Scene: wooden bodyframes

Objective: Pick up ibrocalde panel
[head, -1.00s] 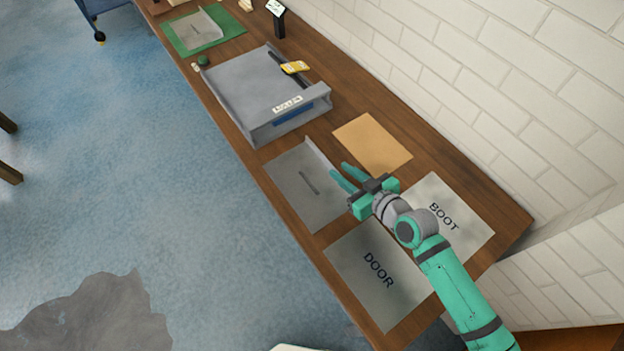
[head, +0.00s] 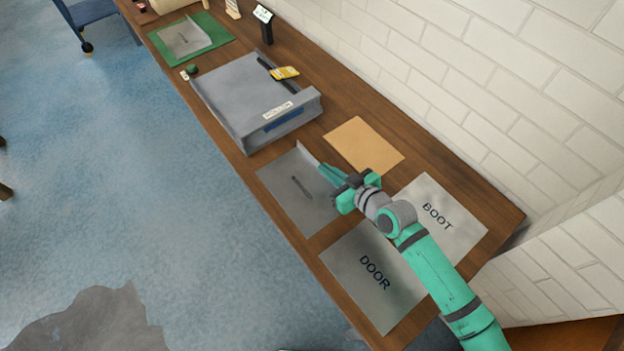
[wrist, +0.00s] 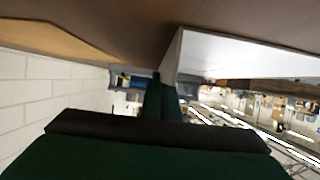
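A grey metal panel (head: 292,203) lies on the wooden bench in the head view, with a raised lip along its right side. Small dark lettering on it is too blurred to read, so I cannot confirm its name. My gripper (head: 324,171) is at this lip, its two teal fingers close together and seemingly shut on it. In the wrist view the fingers (wrist: 162,98) sit close together at the end of the pale lip (wrist: 230,52). The contact itself is partly hidden. The panel still appears to lie on the bench.
Grey sheets marked DOOR (head: 368,290) and BOOT (head: 447,232) lie nearer me. A tan sheet (head: 363,146) lies right of the panel. A large grey tray-like box (head: 235,92) stands beyond it. Another grey panel (head: 185,38) is on a green mat (head: 222,48). A brick wall borders the right.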

